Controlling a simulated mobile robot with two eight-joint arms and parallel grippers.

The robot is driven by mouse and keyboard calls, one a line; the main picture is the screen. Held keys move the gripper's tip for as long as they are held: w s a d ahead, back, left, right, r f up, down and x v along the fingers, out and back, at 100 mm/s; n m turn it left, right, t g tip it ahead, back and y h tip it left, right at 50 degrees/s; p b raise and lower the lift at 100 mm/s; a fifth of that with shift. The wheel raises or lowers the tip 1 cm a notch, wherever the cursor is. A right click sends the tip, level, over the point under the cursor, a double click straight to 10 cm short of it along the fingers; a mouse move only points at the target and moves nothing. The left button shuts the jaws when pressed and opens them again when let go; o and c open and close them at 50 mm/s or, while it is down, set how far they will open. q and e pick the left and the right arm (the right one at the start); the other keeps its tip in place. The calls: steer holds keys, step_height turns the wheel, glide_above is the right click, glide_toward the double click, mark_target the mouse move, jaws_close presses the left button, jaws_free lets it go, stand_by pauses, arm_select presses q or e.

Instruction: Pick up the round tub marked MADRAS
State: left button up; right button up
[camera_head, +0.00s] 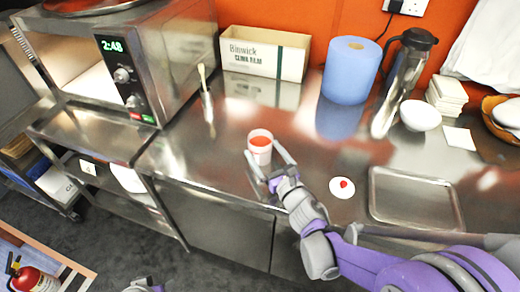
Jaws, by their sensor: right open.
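A small round white tub (260,147) with an orange-red top stands upright near the front edge of the steel counter. No lettering on it can be read from here. My right gripper (266,160) reaches in from the right at counter height. It is open, with one finger on each side of the tub's lower part. Whether the fingers touch the tub I cannot tell. My left gripper does not show; only a small purple-grey part of me shows at the bottom edge.
A white disc with a red spot (342,188) and a steel tray (412,214) lie right of the gripper. Behind are a cling film box (262,54), a blue roll (350,72), a jug (402,75) and a bowl (420,116). An oven (165,55) stands left.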

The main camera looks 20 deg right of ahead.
mark_target(255, 140)
steer(key=w, duration=0.2)
steer(key=w+a, duration=0.1)
steer(key=w, duration=0.2)
steer(key=shift+w+a+r, duration=0.15)
steer(key=shift+w+a, duration=0.1)
steer(key=shift+w, duration=0.15)
steer(key=shift+s, duration=0.1)
steer(key=c, duration=1.4)
